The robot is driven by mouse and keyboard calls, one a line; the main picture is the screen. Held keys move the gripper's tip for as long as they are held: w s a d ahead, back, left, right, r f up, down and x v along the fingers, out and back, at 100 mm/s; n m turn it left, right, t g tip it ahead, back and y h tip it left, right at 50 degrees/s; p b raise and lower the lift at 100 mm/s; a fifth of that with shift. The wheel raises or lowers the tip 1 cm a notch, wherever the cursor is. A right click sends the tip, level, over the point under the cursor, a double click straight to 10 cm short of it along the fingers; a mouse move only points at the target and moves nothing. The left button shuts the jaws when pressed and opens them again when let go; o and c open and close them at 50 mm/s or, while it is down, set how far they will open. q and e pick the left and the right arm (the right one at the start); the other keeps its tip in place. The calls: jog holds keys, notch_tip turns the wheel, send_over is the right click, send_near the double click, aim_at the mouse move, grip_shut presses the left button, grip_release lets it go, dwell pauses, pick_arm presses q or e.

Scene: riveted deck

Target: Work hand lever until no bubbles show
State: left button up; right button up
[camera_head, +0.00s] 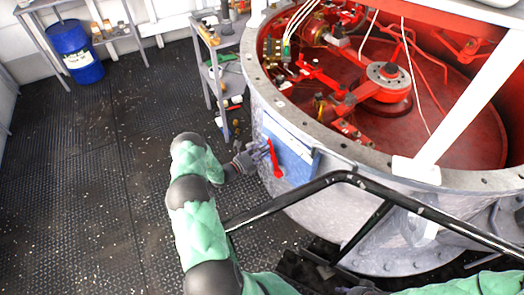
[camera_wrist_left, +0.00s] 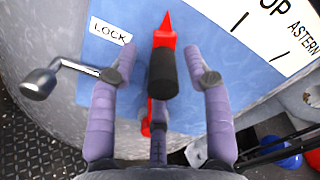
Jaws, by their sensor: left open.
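A red hand lever (camera_head: 275,160) with a pointed tip stands on a blue plate (camera_head: 290,155) on the side of the large round grey housing. In the left wrist view the red lever (camera_wrist_left: 162,40) carries a black grip (camera_wrist_left: 162,74) that points toward the camera. My left gripper (camera_head: 262,153) is at the lever in the head view. In the left wrist view its purple fingers (camera_wrist_left: 160,72) are spread, one on each side of the black grip, with gaps showing. No bubbles can be made out in either view.
The open housing (camera_head: 262,75) holds red machinery. A black rail (camera_head: 330,180) crosses in front. A grey shelf (camera_head: 215,45) and blue drum (camera_head: 75,50) stand behind. A ball-ended metal handle (camera_wrist_left: 42,82) sits beside a LOCK label. The deck at left is clear.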

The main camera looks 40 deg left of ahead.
pick_arm(q)
jog(key=shift+d, duration=0.1)
jog(key=s+a, duration=0.2)
jog(key=s, duration=0.9)
jog(key=shift+s, duration=0.4)
